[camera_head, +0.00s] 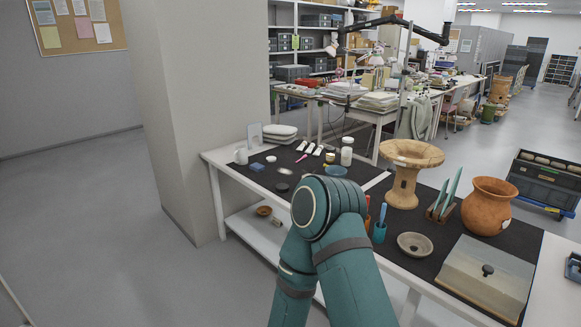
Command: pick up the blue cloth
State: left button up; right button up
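A small blue item (258,167), which looks like a folded cloth or pad, lies flat on the dark mat near the left end of the white worktable. It is too small to tell its material. A teal arm of mine rises from the bottom middle and bends in front of the table. No gripper of mine shows in the head view, and the bent arm hides part of the table's front edge.
The table (213,158) has a dark mat (388,222). Near the blue item are a blue bowl (335,171), a white jar (346,156) and a dark disc (282,187). A pedestal vessel (405,172), orange pot (486,206) and grey dish (414,244) stand right. A pillar (195,110) adjoins the left end.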

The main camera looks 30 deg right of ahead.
aim_at(257, 167)
jog(key=i+z, duration=0.4)
jog(key=i, duration=0.2)
jog(key=i+j+z, duration=0.15)
jog(key=i+z, duration=0.25)
jog(key=i, duration=0.15)
jog(key=i+j, duration=0.15)
jog(key=i, duration=0.25)
jog(key=i+j+z, duration=0.1)
jog(key=i, duration=0.3)
jog(key=i+j, duration=0.3)
jog(key=i+z, duration=0.05)
jog(key=i, duration=0.05)
